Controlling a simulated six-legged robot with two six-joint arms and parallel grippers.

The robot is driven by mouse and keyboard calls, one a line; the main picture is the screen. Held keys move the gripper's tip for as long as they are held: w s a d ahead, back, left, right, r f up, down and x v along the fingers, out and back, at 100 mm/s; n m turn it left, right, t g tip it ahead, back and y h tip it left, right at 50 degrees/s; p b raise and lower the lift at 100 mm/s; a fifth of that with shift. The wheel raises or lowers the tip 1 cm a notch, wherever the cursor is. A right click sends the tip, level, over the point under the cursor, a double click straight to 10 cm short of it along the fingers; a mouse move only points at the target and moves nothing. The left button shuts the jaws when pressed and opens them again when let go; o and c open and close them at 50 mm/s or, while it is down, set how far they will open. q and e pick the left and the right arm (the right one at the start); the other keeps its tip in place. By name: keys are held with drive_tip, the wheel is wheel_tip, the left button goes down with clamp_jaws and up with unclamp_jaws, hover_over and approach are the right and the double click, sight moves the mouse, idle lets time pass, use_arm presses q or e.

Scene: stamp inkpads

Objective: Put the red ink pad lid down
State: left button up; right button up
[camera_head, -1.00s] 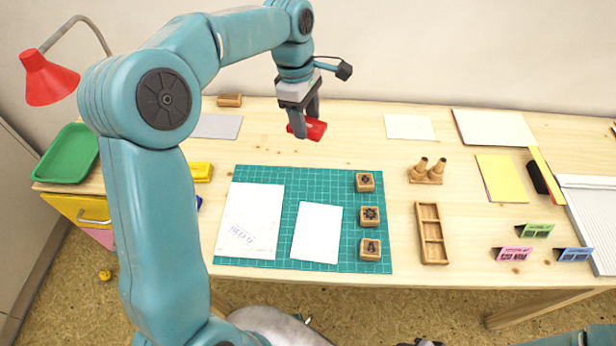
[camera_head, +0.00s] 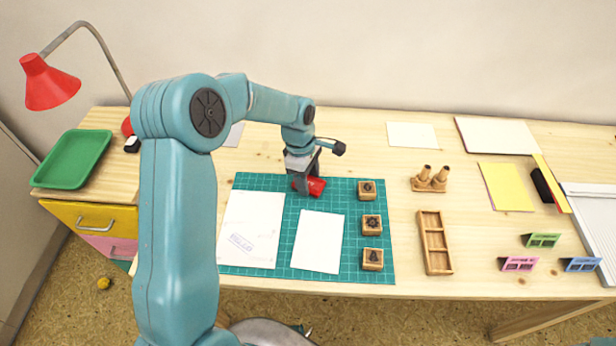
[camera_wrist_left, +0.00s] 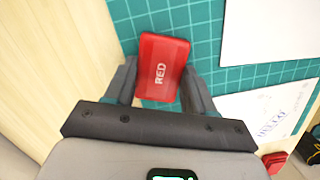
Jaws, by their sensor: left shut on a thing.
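The red ink pad lid (camera_head: 316,186) is a small flat red piece at the far edge of the green cutting mat (camera_head: 345,205). In the left wrist view the lid (camera_wrist_left: 163,68) shows the white word "RED" on its face. My left gripper (camera_head: 307,184) is shut on the lid, with one finger on each side of it. The lid is over or on the mat's edge; I cannot tell whether it touches. A red piece (camera_wrist_left: 275,160), perhaps an ink pad, shows at the lower right of the wrist view. My right gripper is out of view.
Two white sheets, one stamped (camera_head: 250,225) and one blank (camera_head: 317,240), lie on the mat. Several wooden stamps (camera_head: 371,225) line its right side. A wooden tray (camera_head: 435,245) and a two-peg holder (camera_head: 430,180) stand further right. The wooden table beyond the mat has bare room.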

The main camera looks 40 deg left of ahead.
use_arm(q)
drive_tip(key=shift+r, duration=0.1)
drive_tip(key=shift+f, duration=0.2)
drive_tip(key=o, duration=1)
drive_tip(key=shift+r, duration=0.1)
drive_tip(key=shift+r, duration=0.3)
drive_tip(key=r, duration=0.3)
drive_tip(key=a+r, duration=0.1)
drive_tip(key=r, duration=0.7)
drive_tip(key=shift+s+a+r+p, duration=0.2)
drive_tip(key=shift+a+r+p, duration=0.05)
drive_tip(key=shift+a+p, duration=0.15)
drive_tip(key=shift+r, duration=0.1)
